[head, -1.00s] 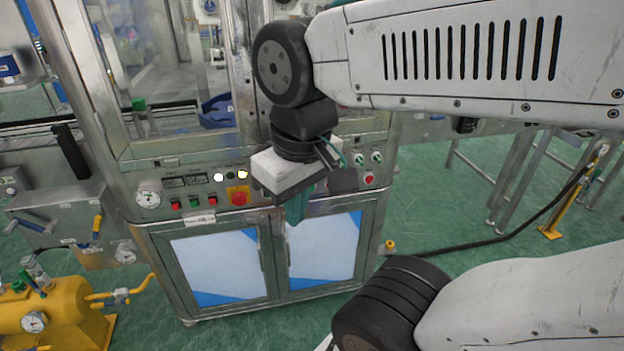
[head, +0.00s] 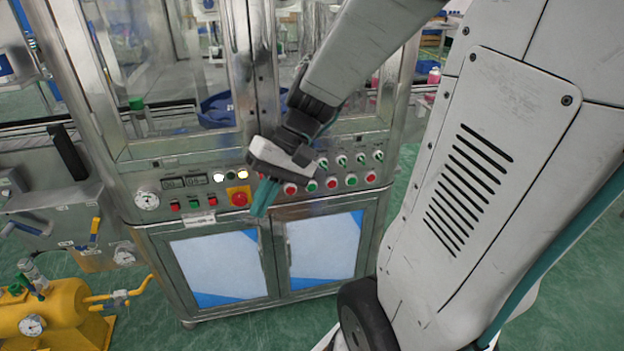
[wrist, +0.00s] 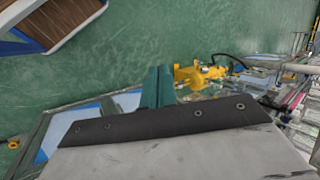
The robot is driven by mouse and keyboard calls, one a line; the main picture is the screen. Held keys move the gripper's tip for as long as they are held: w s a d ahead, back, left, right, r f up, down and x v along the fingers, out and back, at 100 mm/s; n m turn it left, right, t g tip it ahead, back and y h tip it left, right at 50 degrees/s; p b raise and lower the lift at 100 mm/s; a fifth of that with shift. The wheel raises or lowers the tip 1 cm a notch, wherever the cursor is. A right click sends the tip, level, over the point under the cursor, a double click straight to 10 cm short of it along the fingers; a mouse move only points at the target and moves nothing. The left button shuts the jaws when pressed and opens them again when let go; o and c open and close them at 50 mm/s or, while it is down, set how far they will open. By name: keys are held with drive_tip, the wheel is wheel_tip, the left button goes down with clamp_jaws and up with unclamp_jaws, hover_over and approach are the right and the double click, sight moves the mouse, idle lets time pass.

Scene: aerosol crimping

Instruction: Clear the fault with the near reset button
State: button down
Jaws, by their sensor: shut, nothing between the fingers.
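The machine's control panel (head: 270,203) runs across its front below the windows. On its left are a red button (head: 175,206), a green button (head: 194,204), another red button (head: 212,201) and a large red knob (head: 239,197) on a yellow plate. On its right is a row of red and green buttons (head: 331,183). I cannot read which one is the reset. My gripper (head: 261,199) is shut and empty, its teal fingers pointing down in front of the panel, just right of the large red knob. In the wrist view the fingers (wrist: 157,87) are together. Contact cannot be seen.
Lit lamps (head: 218,177) and two displays (head: 184,181) sit above the left buttons. Switches (head: 342,160) sit above the right row. Cabinet doors (head: 222,267) are below the panel. A yellow tank (head: 58,312) stands at lower left.

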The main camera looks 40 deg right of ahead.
sight(332, 184)
drive_tip(key=w+d+f+m+t+y, duration=0.1)
drive_tip(key=w+d+f+m+t, duration=0.3)
drive_tip(key=d+f, duration=0.3)
drive_tip(key=w+d+f+m+t+y, duration=0.1)
drive_tip(key=w+d+f+m+t, duration=0.35)
drive_tip(key=d, duration=0.55)
drive_tip(key=s+d+f+m+t+h, duration=0.2)
drive_tip(key=d+f+m+h, duration=0.1)
drive_tip(key=d+f, duration=0.3)
drive_tip(key=s+d+f+m+t+h, duration=0.1)
drive_tip(key=s+d+f+m+h, duration=0.2)
drive_tip(key=d+f, duration=0.4)
drive_tip(key=shift+d+f+m+t+h, duration=0.15)
drive_tip(key=shift+d+m+t+h, duration=0.2)
drive_tip(key=shift+d+m+h, duration=0.45)
drive_tip(key=shift+w+d, duration=0.1)
drive_tip(key=shift+d, duration=0.05)
drive_tip(key=w+d, duration=0.4)
drive_tip(key=w, duration=0.3)
drive_tip(key=shift+w+d, duration=0.25)
drive_tip(key=shift+d, duration=0.05)
drive_tip(key=shift+w, duration=0.15)
drive_tip(key=shift+w+d, duration=0.2)
